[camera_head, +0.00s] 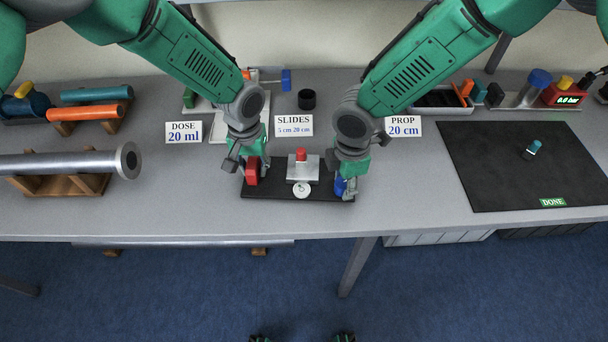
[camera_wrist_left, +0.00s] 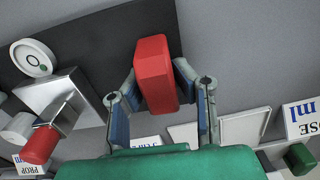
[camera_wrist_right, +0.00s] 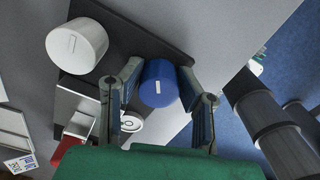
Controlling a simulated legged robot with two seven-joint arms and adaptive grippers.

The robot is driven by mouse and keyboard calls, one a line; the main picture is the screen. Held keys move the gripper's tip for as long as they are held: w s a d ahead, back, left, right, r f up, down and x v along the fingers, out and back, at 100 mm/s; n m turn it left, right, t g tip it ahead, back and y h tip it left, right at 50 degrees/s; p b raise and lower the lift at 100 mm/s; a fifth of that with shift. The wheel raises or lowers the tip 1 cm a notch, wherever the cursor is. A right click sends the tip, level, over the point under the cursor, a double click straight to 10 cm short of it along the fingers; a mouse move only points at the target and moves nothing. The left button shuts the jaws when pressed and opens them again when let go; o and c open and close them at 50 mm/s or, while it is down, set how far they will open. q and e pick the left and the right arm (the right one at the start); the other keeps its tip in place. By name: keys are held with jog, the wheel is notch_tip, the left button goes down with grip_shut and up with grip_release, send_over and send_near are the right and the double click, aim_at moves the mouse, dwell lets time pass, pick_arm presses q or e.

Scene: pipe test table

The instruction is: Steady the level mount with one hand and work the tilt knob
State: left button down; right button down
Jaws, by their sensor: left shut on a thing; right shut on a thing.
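The level mount's black base (camera_head: 275,192) lies near the table's front edge. A silver block (camera_head: 303,172) with a red cap (camera_head: 300,154) stands on it, with a round white dial (camera_head: 302,190) in front. My left gripper (camera_head: 248,172) is shut on the red grip block (camera_wrist_left: 155,75) at the base's left end. My right gripper (camera_head: 346,186) is shut on the blue knob (camera_wrist_right: 159,84) at the right end. A larger white knob (camera_wrist_right: 77,46) stands beside the blue one in the right wrist view. My right arm hides it in the head view.
Sign cards for dose (camera_head: 184,132), slides (camera_head: 294,126) and prop (camera_head: 403,126) stand behind. A black mat (camera_head: 500,170) with a small teal piece (camera_head: 533,148) lies right. A metal pipe (camera_head: 70,164) on a wooden cradle is at left.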

jog(key=shift+w+n, duration=0.1)
jog(key=shift+n, duration=1.6)
jog(key=shift+n, duration=1.1)
jog(key=shift+w+n, duration=0.1)
jog(key=shift+n, duration=0.5)
jog(key=shift+a+n, duration=0.1)
jog(key=shift+n, duration=1.6)
